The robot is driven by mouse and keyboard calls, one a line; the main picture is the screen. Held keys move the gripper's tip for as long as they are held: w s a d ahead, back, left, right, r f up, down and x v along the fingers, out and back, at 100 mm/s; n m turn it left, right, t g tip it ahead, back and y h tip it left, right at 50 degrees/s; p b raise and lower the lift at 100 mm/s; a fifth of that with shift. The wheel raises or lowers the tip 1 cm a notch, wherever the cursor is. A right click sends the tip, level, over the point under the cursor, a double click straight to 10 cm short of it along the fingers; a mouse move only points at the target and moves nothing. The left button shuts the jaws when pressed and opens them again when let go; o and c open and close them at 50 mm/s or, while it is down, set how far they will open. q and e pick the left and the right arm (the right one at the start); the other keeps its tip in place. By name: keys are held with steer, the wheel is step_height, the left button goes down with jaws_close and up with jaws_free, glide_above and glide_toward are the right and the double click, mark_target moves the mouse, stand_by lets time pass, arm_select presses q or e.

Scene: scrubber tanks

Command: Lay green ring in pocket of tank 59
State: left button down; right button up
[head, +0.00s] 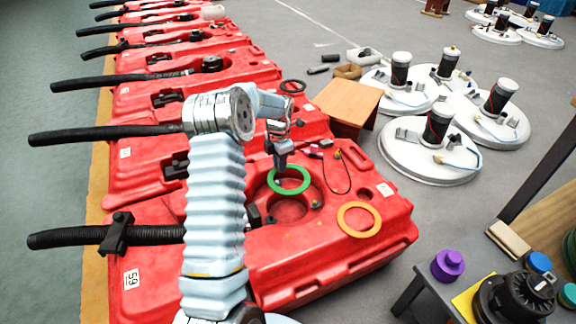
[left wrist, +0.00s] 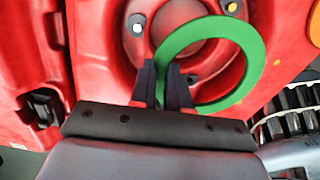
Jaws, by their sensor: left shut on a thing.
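The green ring (head: 289,180) is in my left gripper (head: 281,164), which is shut on its rim. In the left wrist view the ring (left wrist: 254,50) extends to the right of the left fingertips (left wrist: 166,85). It is over the round pocket (head: 292,206) of the nearest red tank (head: 335,270), whose label reads 59. The ring covers part of the pocket's far side. The wrist view also shows the pocket (left wrist: 140,60) under the ring. I cannot tell how high the ring is above it. My right gripper is not in view.
An orange ring (head: 359,220) lies on the tank to the right of the pocket. A thin cable (head: 349,178) and red connectors lie behind it. More red tanks with black hoses line up behind. A purple part (head: 447,264) stands on a small table at lower right.

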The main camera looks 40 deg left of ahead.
arm_select(q)
steer(key=shift+w+a+f, duration=0.1)
steer(key=shift+a+f, duration=0.25)
steer(key=shift+f, duration=0.05)
step_height(320, 180, down, 10)
steer(key=b, duration=0.6)
steer(key=shift+b, duration=0.3)
steer(key=c, duration=1)
jaws_free()
steer(key=shift+r+p, duration=2.55)
steer(key=shift+r, duration=1.45)
